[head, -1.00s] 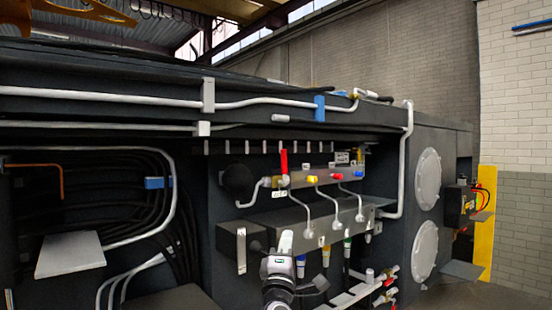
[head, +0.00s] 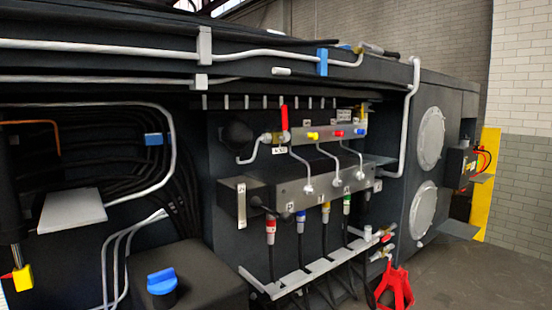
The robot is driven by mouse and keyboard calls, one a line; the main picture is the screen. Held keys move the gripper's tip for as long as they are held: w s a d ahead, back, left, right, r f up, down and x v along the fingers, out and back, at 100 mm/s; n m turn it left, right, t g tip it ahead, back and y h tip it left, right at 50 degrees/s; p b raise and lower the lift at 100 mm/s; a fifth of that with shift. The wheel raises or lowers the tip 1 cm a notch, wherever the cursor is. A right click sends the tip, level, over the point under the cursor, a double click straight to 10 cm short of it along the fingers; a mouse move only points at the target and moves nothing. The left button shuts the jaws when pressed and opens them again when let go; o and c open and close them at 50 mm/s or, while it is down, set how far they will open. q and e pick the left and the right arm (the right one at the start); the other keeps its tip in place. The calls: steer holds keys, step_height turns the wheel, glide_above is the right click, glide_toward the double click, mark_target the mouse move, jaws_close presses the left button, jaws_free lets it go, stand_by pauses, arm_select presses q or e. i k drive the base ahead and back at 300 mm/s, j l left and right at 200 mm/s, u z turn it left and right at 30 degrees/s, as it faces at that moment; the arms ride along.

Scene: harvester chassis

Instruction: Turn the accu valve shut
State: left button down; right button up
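A valve with a red lever (head: 284,118) sits at the left end of the grey valve block (head: 345,133). The lever stands upright, in line with the vertical. A small white label (head: 279,150) hangs just below it, but its text is too small to read, so I cannot confirm that this is the accu valve. Neither of my grippers shows in the head view, and nothing touches the red lever.
A lower manifold (head: 325,184) carries hoses with coloured collars. A white hose rack (head: 310,272) juts out below it, with a red object (head: 396,287) at its right. A blue knob (head: 162,282) tops a dark box at lower left. A grey plate (head: 72,210) sticks out at left.

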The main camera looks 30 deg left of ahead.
mark_target(284, 108)
steer(key=i+l, duration=0.2)
steer(key=i, duration=0.25)
steer(key=i+l, duration=0.2)
steer(key=i, duration=0.25)
